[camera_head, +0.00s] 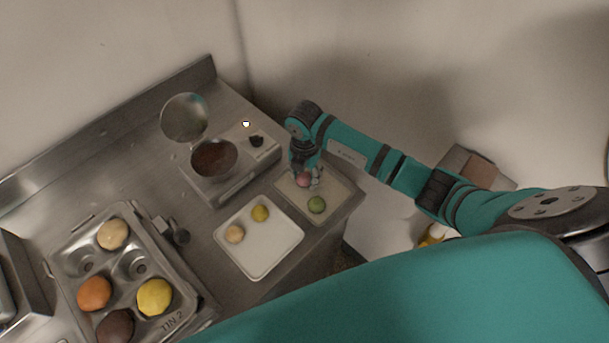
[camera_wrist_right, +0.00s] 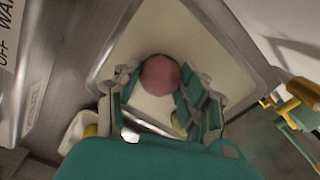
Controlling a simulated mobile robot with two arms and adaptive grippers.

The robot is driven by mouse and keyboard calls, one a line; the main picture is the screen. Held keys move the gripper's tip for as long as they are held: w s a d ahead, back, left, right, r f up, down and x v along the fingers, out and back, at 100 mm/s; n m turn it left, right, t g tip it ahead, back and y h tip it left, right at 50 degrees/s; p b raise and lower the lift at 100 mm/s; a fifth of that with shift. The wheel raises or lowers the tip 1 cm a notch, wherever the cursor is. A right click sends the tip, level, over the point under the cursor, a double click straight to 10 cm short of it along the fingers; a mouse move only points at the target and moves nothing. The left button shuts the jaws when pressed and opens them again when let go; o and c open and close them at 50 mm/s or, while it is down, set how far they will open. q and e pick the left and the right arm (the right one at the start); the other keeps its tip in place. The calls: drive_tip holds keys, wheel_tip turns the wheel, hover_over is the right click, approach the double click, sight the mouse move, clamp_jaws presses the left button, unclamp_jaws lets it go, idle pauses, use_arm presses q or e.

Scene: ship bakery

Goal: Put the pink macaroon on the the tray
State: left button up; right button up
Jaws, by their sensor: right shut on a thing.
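The pink macaroon (camera_head: 303,180) is between the fingers of my right gripper (camera_head: 308,178), which is shut on it. In the right wrist view the pink macaroon (camera_wrist_right: 159,75) shows as a round top between the two fingers (camera_wrist_right: 155,88). It is over the cream-coloured right-hand tray (camera_head: 338,188), which also shows in the right wrist view (camera_wrist_right: 190,32). I cannot tell whether the macaroon touches that tray. A green macaroon (camera_head: 316,204) lies on the same tray, nearer the front. A white tray (camera_head: 264,263) stands to its left. My left gripper is out of view.
A yellow macaroon (camera_head: 260,213) and a beige one (camera_head: 235,233) lie on the white tray. A metal scale-like device (camera_head: 225,180) with a dark round bowl stands behind. A metal tin (camera_head: 75,262) with several round buns is at left. The counter (camera_head: 345,207) ends just right of the cream tray.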

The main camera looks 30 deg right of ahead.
sight(305, 174)
drive_tip(key=shift+f, duration=0.2)
drive_tip(key=o, duration=0.8)
drive_tip(key=shift+r, duration=0.1)
wheel_tip(305, 174, up, 6)
drive_tip(key=p, duration=0.4)
drive_tip(key=shift+p, duration=0.4)
drive_tip(key=shift+r+b, duration=0.55)
drive_tip(key=shift+r, duration=2.6)
